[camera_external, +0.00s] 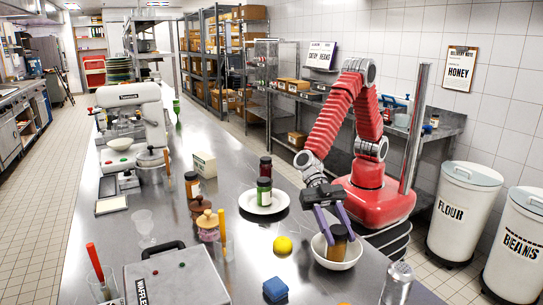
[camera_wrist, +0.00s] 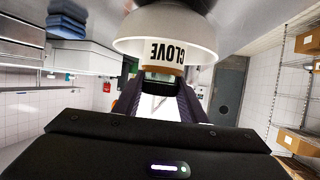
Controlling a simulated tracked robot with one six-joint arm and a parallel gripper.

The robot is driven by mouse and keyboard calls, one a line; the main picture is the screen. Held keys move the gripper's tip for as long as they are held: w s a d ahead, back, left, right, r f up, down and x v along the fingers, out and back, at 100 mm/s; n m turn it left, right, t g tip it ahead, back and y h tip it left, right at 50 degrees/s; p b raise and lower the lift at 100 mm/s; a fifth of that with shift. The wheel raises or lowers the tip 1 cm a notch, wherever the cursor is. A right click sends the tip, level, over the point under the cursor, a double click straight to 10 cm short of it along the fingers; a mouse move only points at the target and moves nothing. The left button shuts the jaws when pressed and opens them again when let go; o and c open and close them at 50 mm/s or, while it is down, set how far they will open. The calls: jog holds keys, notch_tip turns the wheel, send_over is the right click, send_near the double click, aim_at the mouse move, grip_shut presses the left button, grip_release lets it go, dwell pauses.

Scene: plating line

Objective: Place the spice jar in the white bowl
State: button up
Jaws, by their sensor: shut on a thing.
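My gripper (camera_external: 334,236) points down at the white bowl (camera_external: 322,256) on the steel counter, with its purple fingers shut on a brown spice jar (camera_external: 339,243). The jar looks upright, with its lower part inside the bowl's rim. I cannot tell whether its base touches the bowl's bottom. In the wrist view the bowl (camera_wrist: 130,42) is at the top. The jar's white label (camera_wrist: 167,51) reads CLOVE upside down there, between my gripper's dark fingers (camera_wrist: 165,105).
A white plate (camera_external: 247,204) holds a green-lidded jar (camera_external: 264,191). The waffle maker (camera_external: 175,280) takes the front left.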

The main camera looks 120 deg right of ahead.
jog(key=shift+f, duration=0.1)
jog(key=o, duration=1.2)
jog(key=shift+f, duration=0.1)
jog(key=v, duration=1.2)
